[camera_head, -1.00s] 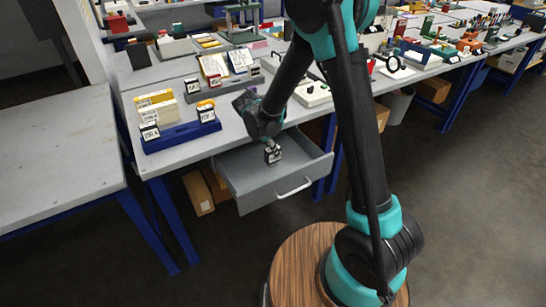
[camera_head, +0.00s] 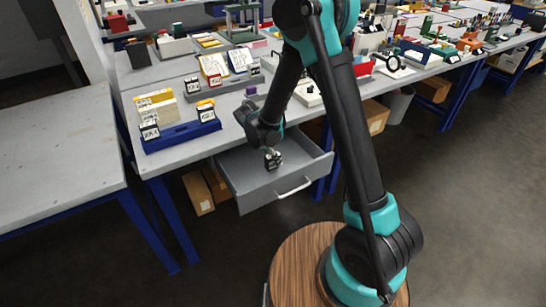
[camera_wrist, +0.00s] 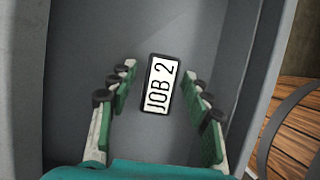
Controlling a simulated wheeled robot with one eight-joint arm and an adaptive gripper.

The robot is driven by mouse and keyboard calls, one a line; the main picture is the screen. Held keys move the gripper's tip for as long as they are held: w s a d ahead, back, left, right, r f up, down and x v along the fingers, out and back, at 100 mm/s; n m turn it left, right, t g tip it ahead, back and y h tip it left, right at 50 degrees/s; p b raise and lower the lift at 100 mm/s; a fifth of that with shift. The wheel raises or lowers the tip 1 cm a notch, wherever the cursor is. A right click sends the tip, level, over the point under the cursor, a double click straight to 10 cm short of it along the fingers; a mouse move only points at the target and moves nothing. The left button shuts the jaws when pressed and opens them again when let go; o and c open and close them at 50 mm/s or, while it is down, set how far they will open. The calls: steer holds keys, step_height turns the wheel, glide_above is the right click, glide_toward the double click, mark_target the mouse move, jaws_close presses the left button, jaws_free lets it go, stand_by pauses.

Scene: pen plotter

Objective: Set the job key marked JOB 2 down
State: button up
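The job key marked JOB 2 (camera_wrist: 161,84) is a small black block with a white label, seen label-up inside the grey drawer (camera_wrist: 85,35) in the wrist view. My gripper (camera_wrist: 161,88) is open around it, with its green-padded fingers on either side and a visible gap to each. In the head view the key (camera_head: 272,162) shows small and dark below my gripper (camera_head: 272,152), inside the pulled-out drawer (camera_head: 252,198). It appears to be at the drawer floor; exact contact is hard to tell.
The drawer's walls and front handle (camera_head: 294,187) surround the gripper. Above, on the bench, a blue rack (camera_head: 180,137) holds several labelled blocks. A small purple object (camera_head: 251,90) lies near the arm. The drawer floor around the key is bare.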

steer(key=v, duration=1.2)
steer(key=s+d+r+m+y, duration=0.1)
steer(key=s+d+m, duration=0.2)
steer(key=d+m, duration=0.35)
steer(key=s+d+r+m+y, duration=0.15)
steer(key=d+m, duration=0.25)
steer(key=d, duration=0.6)
steer(key=s+d+f+m+t+y, duration=0.1)
steer(key=s+d+f+m, duration=0.2)
steer(key=s+d+m, duration=0.8)
steer(key=s+m, duration=0.1)
steer(key=m, duration=0.2)
steer(key=shift+t, duration=0.4)
steer(key=shift+s+a+f, duration=0.1)
steer(key=shift+c, duration=0.5)
